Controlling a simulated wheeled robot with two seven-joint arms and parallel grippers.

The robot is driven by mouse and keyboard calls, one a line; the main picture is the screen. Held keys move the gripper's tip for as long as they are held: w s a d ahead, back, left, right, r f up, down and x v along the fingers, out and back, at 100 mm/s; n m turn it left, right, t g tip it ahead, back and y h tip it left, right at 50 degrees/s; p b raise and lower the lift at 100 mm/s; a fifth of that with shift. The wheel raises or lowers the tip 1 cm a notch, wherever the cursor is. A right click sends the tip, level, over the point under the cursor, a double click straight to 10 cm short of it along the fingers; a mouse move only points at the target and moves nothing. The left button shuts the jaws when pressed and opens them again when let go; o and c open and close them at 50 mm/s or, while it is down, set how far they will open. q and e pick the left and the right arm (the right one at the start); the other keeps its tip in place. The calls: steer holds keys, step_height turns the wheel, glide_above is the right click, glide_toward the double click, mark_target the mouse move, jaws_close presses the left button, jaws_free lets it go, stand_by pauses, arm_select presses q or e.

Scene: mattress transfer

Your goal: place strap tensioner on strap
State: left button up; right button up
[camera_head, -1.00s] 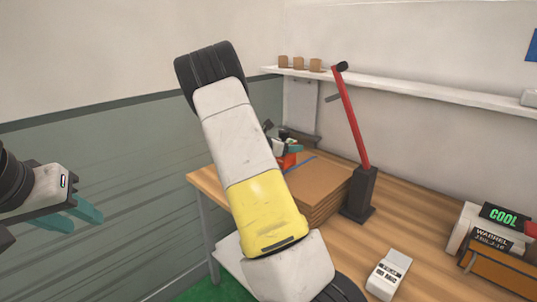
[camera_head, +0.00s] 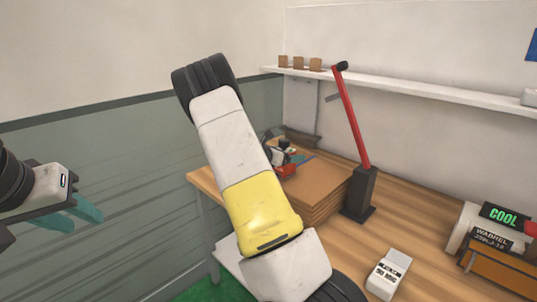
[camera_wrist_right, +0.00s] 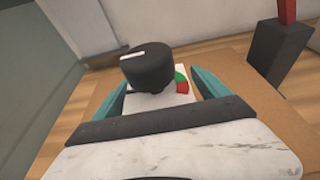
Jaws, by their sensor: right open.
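In the right wrist view a black knob (camera_wrist_right: 147,66) on a white body with a green and red patch sits between the fingers of my right gripper (camera_wrist_right: 158,76). These fingers are open around it. I cannot tell whether the tensioner touches the strap. A short blue piece, probably the strap (camera_head: 304,159), shows beside it. My left gripper (camera_head: 80,221) is open and empty at far left.
The stack lies on a wooden table (camera_head: 388,222). A red lever on a dark base (camera_head: 361,195) stands right of it. A small white device (camera_head: 388,274) and a machine with a green COOL display (camera_head: 503,215) are farther right. A wall shelf (camera_head: 420,92) runs behind.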

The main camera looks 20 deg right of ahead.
steer(key=shift+r, duration=0.15)
steer(key=shift+s+a+r, duration=0.1)
steer(key=shift+a, duration=0.2)
steer(key=v, duration=1.1)
steer(key=s+a+r+m+g+y, duration=0.1)
steer(key=s+a+m+g+y, duration=0.1)
steer(key=s+m+y, duration=0.35)
steer(key=s+a+r+m+g+y, duration=0.1)
steer(key=s+m+g+y, duration=0.1)
steer(key=s+m, duration=0.6)
steer(key=s+a+r+m+t+y, duration=0.2)
steer(key=s+a+r+m+y, duration=0.2)
steer(key=s+a, duration=0.3)
steer(key=s+a+r+m+t+y, duration=0.2)
steer(key=s+a+r+m+y, duration=0.2)
steer(key=s+a+r, duration=0.2)
steer(key=s+a, duration=0.2)
steer(key=s, duration=0.2)
steer(key=shift+s+a, duration=0.25)
steer(key=shift+s, duration=0.15)
steer(key=shift+m, duration=0.25)
